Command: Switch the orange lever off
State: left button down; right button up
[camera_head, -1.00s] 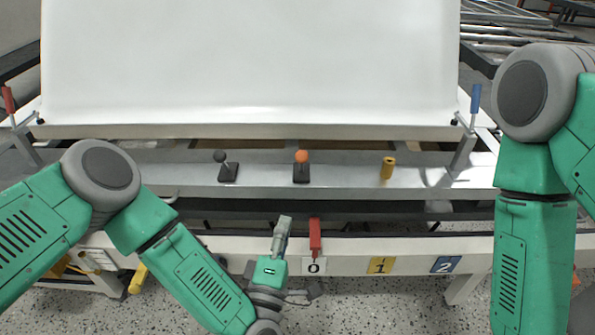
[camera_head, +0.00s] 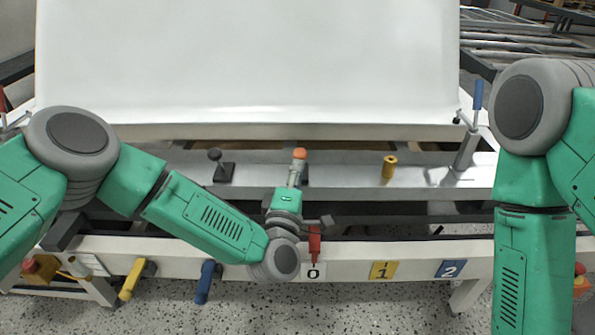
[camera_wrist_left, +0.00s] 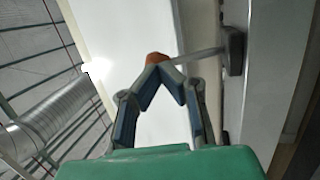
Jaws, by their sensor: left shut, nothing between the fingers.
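The orange lever has a round orange knob (camera_head: 300,154) and stands on the grey metal rail, with its base mostly hidden behind my left gripper (camera_head: 297,165). The gripper's fingers are shut and empty, and their tips overlap the lower edge of the knob in the head view. In the left wrist view the orange knob (camera_wrist_left: 156,58) shows just beyond the closed fingertips (camera_wrist_left: 159,72). The lever's pale rod runs right to a dark base (camera_wrist_left: 235,50). Whether the fingertips touch the knob I cannot tell. My right gripper is outside the head view.
A red handle (camera_head: 314,246) is close beside my left wrist. A blue-handled clamp (camera_head: 477,97) stands at right. A large white shell (camera_head: 247,60) lies behind.

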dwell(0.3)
pick_arm(q)
jog(key=w+r+g+p, duration=0.1)
jog(key=w+g+p, duration=0.1)
jog(key=p, duration=0.2)
jog(key=w+r+n+g+p, duration=0.1)
jog(key=g+p, duration=0.1)
jog(key=p, duration=0.2)
jog(key=w+r+g+y+p, duration=0.1)
jog(key=w+g+p, duration=0.1)
jog(key=p, duration=0.2)
jog(key=shift+w+r+g, duration=0.3)
jog(key=shift+r+g, duration=0.05)
jog(key=shift+g, duration=0.05)
jog(key=shift+w+f+n+g+p, duration=0.15)
jog(key=shift+w+n+g+p, duration=0.15)
jog(key=shift+w+g+p, duration=0.65)
jog(key=shift+w+f, duration=0.2)
jog(key=shift+w, duration=0.1)
jog(key=shift+w+a+r, duration=0.15)
jog(key=shift+w, duration=0.05)
jog(key=shift+r, duration=0.1)
